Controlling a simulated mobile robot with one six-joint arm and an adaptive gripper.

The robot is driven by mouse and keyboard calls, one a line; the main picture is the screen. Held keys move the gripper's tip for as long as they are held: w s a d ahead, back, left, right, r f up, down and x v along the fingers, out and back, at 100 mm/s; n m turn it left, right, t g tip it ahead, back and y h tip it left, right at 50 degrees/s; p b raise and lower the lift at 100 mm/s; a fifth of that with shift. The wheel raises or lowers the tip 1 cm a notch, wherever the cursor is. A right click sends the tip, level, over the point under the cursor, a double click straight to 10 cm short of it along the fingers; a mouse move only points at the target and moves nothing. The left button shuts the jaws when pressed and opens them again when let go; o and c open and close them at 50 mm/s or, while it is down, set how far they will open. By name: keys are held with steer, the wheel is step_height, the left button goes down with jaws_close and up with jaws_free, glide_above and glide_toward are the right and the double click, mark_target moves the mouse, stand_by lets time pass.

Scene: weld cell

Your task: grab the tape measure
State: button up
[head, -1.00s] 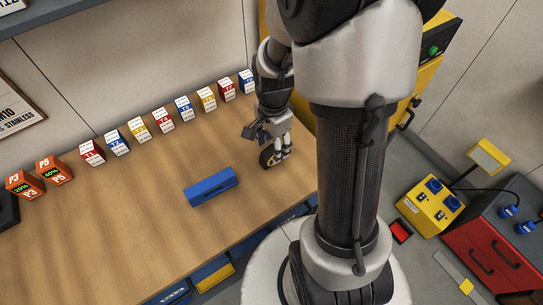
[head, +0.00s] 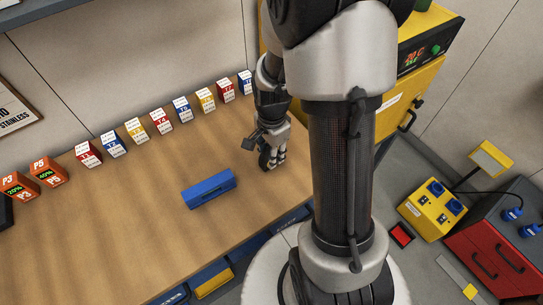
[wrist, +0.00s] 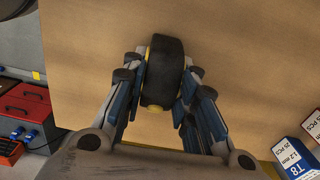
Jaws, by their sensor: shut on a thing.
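The tape measure (wrist: 162,72) is a black, rounded body with yellow sides. In the wrist view it stands between the two fingers of my gripper (wrist: 163,95), which are closed against its sides. In the head view my gripper (head: 269,160) is low over the right end of the wooden bench and mostly hides the tape measure. I cannot tell whether the tape measure still touches the bench top.
A blue case (head: 209,189) lies on the wooden bench (head: 130,225), left of my gripper. A yellow cabinet (head: 405,95) stands beyond the bench's right end.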

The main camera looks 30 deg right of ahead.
jaws_close()
steer(key=shift+r, duration=0.1)
